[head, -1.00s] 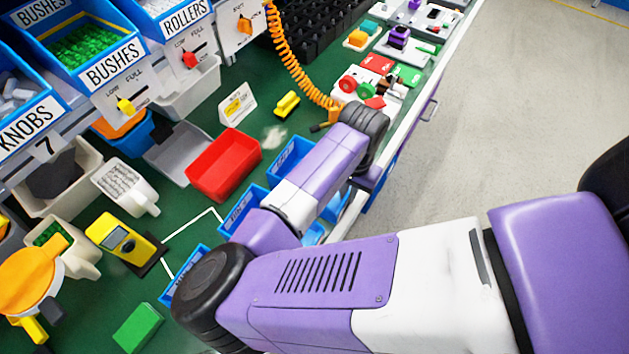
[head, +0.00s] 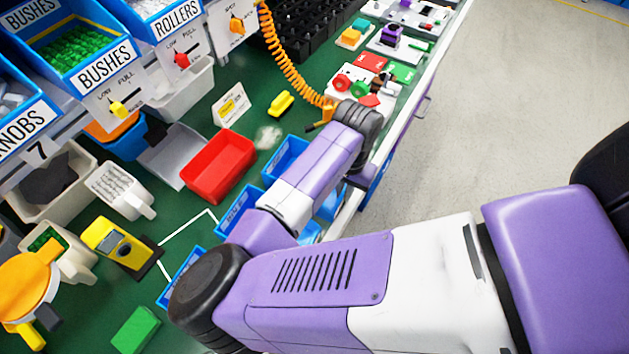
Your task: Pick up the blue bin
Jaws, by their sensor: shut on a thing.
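Several blue bins stand in a row near the front edge of the green bench. One blue bin (head: 284,160) is left of my forearm, another (head: 238,212) is lower, and a third (head: 181,277) is by my elbow. A further blue bin (head: 330,207) shows partly at the right of my forearm, by the bench edge. My gripper (head: 362,181) shows only as a small dark part beneath my wrist, close to that bin. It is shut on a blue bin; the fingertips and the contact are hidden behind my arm.
A red bin (head: 217,165) stands left of the row. A yellow meter (head: 118,243) and a green block (head: 136,330) are at lower left. An orange coiled hose (head: 290,65) hangs near my wrist. Clear floor (head: 500,120) lies right of the bench.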

